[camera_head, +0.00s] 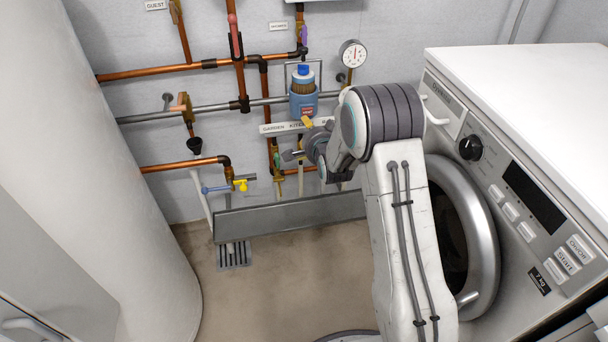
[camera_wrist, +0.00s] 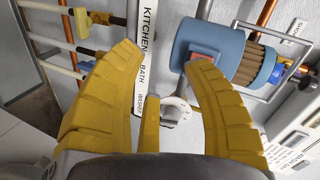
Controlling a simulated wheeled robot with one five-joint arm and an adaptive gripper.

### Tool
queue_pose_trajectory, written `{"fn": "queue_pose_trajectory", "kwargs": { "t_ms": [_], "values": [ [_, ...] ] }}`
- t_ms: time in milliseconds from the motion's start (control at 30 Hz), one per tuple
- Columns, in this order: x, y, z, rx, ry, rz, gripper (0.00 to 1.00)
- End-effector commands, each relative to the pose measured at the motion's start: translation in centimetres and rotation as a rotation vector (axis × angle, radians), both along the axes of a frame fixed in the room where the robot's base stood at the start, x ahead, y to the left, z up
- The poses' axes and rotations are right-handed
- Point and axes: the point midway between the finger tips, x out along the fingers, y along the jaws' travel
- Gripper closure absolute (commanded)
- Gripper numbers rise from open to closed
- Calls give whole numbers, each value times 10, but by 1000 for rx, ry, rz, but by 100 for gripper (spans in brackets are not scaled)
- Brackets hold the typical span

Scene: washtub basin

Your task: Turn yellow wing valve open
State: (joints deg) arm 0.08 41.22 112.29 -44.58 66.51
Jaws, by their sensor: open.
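A yellow wing valve (camera_head: 241,184) sits at the low copper pipe's outlet in the head view, left of my gripper, next to a blue handle. My gripper (camera_head: 300,138) is in front of the wall pipes, below the blue canister and clear of that yellow valve. In the wrist view its two yellow fingers (camera_wrist: 163,54) are spread apart, with nothing held. A narrow yellow piece (camera_wrist: 147,125) shows between the finger bases; I cannot tell what it is. Yellow fittings (camera_wrist: 82,22) show at upper left there; I cannot tell whether one is the wing valve.
The blue canister (camera_head: 303,104) and label strip (camera_head: 280,128) are close to my gripper. A grey trough (camera_head: 285,216) runs below the pipes. The washing machine (camera_head: 520,190) stands right, a white cylinder (camera_head: 110,190) left. Open floor (camera_head: 280,280) lies between.

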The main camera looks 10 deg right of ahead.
Motion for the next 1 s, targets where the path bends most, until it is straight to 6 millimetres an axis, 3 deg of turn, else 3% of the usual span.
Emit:
{"fn": "queue_pose_trajectory", "kwargs": {
  "t_ms": [33, 100, 200, 400, 500, 700, 1000],
  "values": [
    [8, 0, -45, 48, -32, -15, 55],
    [17, 0, -74, 114, -88, -33, 55],
    [25, 0, -113, 202, -161, -51, 55],
    [29, 0, -165, 333, -268, -65, 55],
    [28, 0, -179, 373, -299, -67, 55],
    [32, 0, -188, 407, -329, -67, 55],
    [63, 0, -189, 407, -331, -66, 55]
  ]
}}
